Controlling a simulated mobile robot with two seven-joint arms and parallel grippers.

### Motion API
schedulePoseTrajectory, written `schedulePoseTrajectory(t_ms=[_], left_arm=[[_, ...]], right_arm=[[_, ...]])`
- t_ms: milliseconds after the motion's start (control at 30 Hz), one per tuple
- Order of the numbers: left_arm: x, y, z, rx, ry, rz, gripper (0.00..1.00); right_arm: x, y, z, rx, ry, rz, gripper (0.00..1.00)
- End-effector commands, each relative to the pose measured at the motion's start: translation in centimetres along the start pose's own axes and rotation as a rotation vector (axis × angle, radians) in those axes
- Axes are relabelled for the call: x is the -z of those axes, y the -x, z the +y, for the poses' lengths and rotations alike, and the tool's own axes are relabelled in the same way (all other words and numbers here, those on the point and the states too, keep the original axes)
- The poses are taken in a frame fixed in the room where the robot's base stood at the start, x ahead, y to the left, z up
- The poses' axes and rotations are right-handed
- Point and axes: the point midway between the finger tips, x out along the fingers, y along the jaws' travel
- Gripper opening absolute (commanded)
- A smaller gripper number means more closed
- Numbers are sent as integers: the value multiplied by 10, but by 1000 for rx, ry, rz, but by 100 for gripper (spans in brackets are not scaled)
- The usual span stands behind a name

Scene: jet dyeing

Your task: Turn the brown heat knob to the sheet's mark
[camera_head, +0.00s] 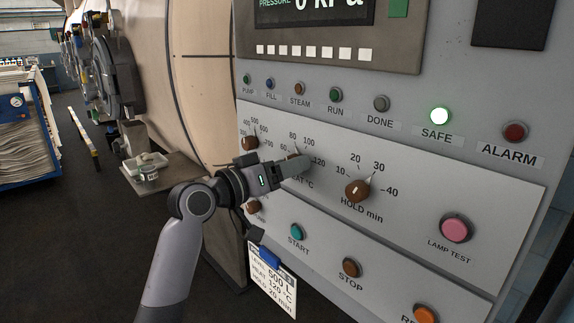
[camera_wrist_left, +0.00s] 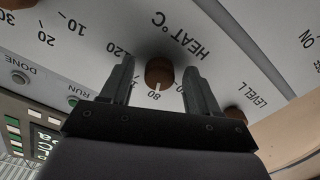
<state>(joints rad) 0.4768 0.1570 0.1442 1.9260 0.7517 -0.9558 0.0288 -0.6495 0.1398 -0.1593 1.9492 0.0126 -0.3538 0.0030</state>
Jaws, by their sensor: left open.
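The brown heat knob (camera_wrist_left: 159,72) shows in the left wrist view, its white pointer line at the 80 mark. In the head view my left gripper (camera_head: 300,163) hides most of this knob. In the left wrist view my open left gripper (camera_wrist_left: 158,76) has one finger on each side of the knob, with a visible gap on both sides. The sheet (camera_head: 272,287) hangs below the panel and reads level 500 L, heat 120 °C, hold 20 min. The 120 mark (camera_head: 319,162) is just right of the fingers. My right gripper is not in view.
The brown hold knob (camera_head: 358,190) sits right of the heat knob, and the level knob (camera_head: 250,142) is up to its left. Start (camera_head: 297,232) and stop (camera_head: 351,268) buttons are below. The safe lamp (camera_head: 440,116) glows green.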

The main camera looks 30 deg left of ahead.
Motion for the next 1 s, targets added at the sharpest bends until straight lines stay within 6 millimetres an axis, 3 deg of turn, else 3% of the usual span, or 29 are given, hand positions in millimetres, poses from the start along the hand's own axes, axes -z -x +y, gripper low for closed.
schedulePoseTrajectory(t_ms=[333, 367, 500, 533, 1000], left_arm=[[0, -4, 0, 0, 0, 0, 61], [0, -4, 0, 0, 0, -1, 54], [0, -4, 0, 0, 0, -1, 9], [0, -4, 0, 0, 0, -1, 5], [-1, -4, -1, 2, -105, -2, 5]], right_arm=[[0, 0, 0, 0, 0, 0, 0], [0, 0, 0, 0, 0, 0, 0], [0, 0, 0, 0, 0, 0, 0], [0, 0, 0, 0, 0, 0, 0], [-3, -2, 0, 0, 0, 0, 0]])
